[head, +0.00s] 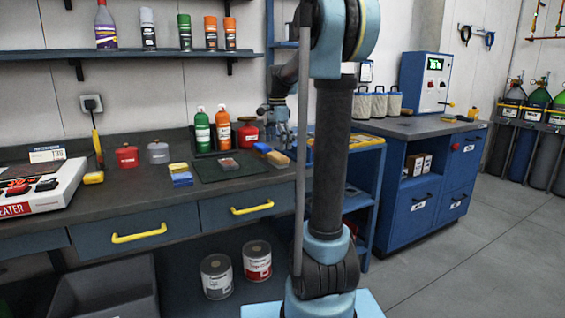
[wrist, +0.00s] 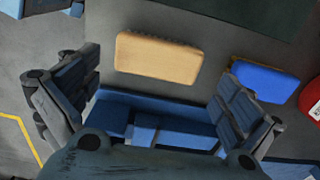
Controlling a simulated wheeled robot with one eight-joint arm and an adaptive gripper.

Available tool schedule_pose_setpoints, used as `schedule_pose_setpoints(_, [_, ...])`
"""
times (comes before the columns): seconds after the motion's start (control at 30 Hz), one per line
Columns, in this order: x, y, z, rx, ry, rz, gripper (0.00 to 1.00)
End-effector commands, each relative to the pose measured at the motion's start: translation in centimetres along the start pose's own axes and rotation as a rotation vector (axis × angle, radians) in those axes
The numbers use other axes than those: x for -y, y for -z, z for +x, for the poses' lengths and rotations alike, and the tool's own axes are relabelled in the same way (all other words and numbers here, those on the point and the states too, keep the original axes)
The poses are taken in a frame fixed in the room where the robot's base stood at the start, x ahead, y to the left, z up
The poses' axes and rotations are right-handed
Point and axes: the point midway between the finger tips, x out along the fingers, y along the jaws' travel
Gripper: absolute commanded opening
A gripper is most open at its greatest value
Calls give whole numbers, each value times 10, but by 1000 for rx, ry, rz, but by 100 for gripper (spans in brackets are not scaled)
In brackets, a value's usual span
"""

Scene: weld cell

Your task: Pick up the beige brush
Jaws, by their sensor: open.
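The beige brush (head: 277,159) lies on the dark workbench beside a blue brush-like block (head: 262,148). In the wrist view the beige brush (wrist: 159,58) lies flat, its long side across the picture, with short bristles along its upper edge. The blue block (wrist: 265,77) lies apart from it on the right. My gripper (wrist: 160,95) is open and empty. Its fingers show left and right, with the brush ahead between their lines and not touched. In the head view my gripper (head: 277,114) is above the bench, partly hidden by my arm.
A dark green mat (head: 225,175) lies left of the brush, with blue and yellow sponges (head: 181,175) beyond it. Green and orange bottles (head: 202,131) and a red can (head: 247,134) stand behind. A blue cart (head: 365,195) is to the right.

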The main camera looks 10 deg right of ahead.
Motion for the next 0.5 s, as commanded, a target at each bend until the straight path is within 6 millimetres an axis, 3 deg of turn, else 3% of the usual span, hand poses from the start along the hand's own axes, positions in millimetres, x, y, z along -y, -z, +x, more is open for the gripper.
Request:
schedule_pose_setpoints(0.17, [1, 0, 10, 0, 0, -1, 100])
schedule_pose_setpoints(0.5, [4, -2, 50, 0, 0, -3, 100])
